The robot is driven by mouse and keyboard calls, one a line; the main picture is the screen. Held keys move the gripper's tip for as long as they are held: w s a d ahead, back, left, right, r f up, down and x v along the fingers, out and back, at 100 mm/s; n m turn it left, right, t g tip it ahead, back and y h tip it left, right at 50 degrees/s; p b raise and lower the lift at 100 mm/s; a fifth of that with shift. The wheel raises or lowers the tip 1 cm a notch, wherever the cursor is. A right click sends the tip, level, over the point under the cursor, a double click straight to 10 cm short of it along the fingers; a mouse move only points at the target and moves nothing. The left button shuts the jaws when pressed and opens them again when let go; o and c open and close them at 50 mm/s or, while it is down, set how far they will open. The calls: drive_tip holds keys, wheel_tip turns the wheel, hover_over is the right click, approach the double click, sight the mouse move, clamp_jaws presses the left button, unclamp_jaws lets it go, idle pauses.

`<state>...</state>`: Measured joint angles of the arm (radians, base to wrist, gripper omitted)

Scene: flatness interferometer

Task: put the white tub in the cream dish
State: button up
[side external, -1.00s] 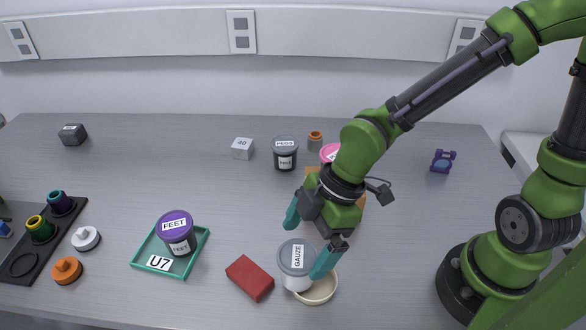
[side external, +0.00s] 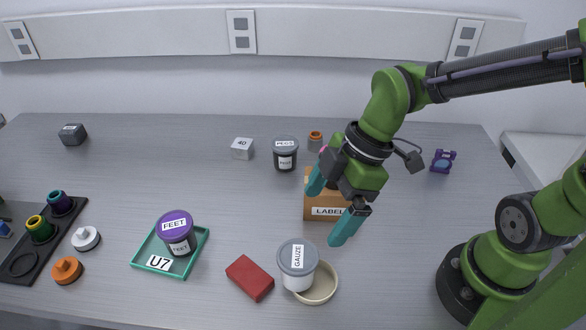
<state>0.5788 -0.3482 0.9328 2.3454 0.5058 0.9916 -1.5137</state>
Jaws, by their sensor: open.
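The white tub (side external: 298,281) has a grey lid and a label reading GAUZE. It is at the front of the table, over the left part of the cream dish (side external: 325,294). It looks slightly tilted, and its base is partly hidden by the dish's edge or overlaps it. I cannot tell if it sits flat inside. My gripper (side external: 328,209) is open and empty, with teal fingers, above and behind the tub and apart from it.
A red block (side external: 250,278) lies just left of the tub. A green tray (side external: 147,254) holds a purple-lidded FEET tub (side external: 176,233). A brown LABEL box (side external: 325,209) stands behind my gripper. A dark-lidded tub (side external: 285,154) is farther back. Table right of the dish is clear.

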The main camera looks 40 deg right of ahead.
drive_tip(key=d+r+m+t+h, duration=0.2)
drive_tip(key=d+r+m+t, duration=0.3)
drive_tip(key=d+m, duration=1)
wheel_tip(320, 180, up, 3)
drive_tip(key=shift+s+d+r+m, duration=0.1)
drive_tip(key=shift+s+d+m, duration=0.35)
drive_tip(key=shift+m, duration=0.55)
